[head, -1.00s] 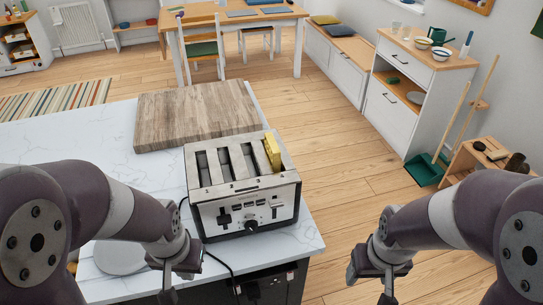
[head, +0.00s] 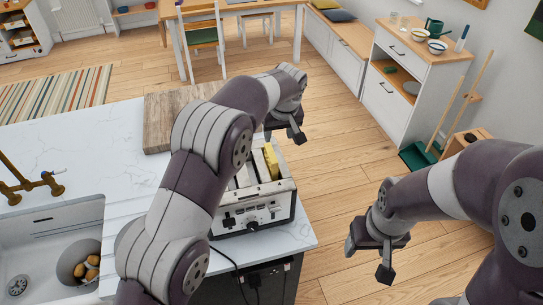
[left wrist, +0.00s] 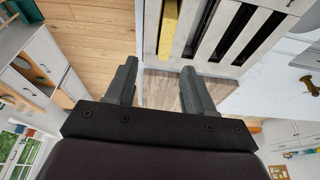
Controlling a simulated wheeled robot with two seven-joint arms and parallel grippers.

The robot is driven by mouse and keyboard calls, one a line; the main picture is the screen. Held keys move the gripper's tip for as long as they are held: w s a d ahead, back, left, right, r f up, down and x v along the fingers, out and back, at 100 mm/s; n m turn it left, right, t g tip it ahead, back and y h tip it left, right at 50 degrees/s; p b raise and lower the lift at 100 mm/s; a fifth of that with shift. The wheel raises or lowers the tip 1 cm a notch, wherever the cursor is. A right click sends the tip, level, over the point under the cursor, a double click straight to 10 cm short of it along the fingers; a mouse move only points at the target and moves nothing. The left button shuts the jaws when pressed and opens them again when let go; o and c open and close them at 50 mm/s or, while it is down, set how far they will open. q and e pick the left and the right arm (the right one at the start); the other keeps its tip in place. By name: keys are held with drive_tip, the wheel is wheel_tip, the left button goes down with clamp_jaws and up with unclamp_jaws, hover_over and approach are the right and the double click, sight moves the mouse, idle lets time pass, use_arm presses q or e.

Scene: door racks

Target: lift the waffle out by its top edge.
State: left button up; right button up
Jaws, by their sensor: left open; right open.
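The yellow waffle (head: 271,161) stands upright in the rightmost slot of the silver toaster (head: 282,206), its top edge above the slot. It also shows in the left wrist view (left wrist: 168,28), beyond the fingertips and roughly between their lines. My left gripper (head: 285,132) is open and empty, above and behind the toaster's right end, apart from the waffle. Its two fingers show in the left wrist view (left wrist: 158,75). My left arm hides the toaster's left part. My right gripper (head: 368,262) is open and empty over the floor, right of the counter.
A wooden board (head: 170,112) lies on the white counter (head: 70,140) behind the toaster. A sink (head: 40,235) with a brass tap (head: 35,184) is at the left. A black cord (head: 236,268) hangs over the counter's front.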

use_arm(q)
drive_tip(key=b, duration=0.4)
hover_over(272, 155)
drive_tip(key=s, duration=0.2)
drive_tip(key=shift+n, duration=0.3)
drive_tip(key=f, duration=0.6)
drive_tip(key=shift+s+d+f, duration=0.1)
drive_tip(key=shift+s+d, duration=0.05)
drive_tip(key=shift+d, duration=0.15)
drive_tip(key=shift+w+f+p, duration=0.35)
drive_tip(key=shift+w+f, duration=0.3)
drive_tip(key=shift+f, duration=0.1)
drive_tip(key=p+x, duration=0.1)
drive_tip(key=p, duration=0.2)
drive_tip(key=shift+w+a+f, duration=0.15)
drive_tip(key=shift+w+f, duration=0.05)
drive_tip(key=shift+f, duration=0.1)
drive_tip(key=p+x, duration=0.1)
drive_tip(key=x, duration=0.1)
drive_tip(key=shift+a+f, duration=0.1)
drive_tip(key=shift+f, duration=0.3)
drive_tip(key=shift+w+f, duration=0.1)
drive_tip(key=shift+f, duration=0.2)
drive_tip(key=c, duration=0.7)
clamp_jaws()
drive_tip(key=shift+r, duration=0.1)
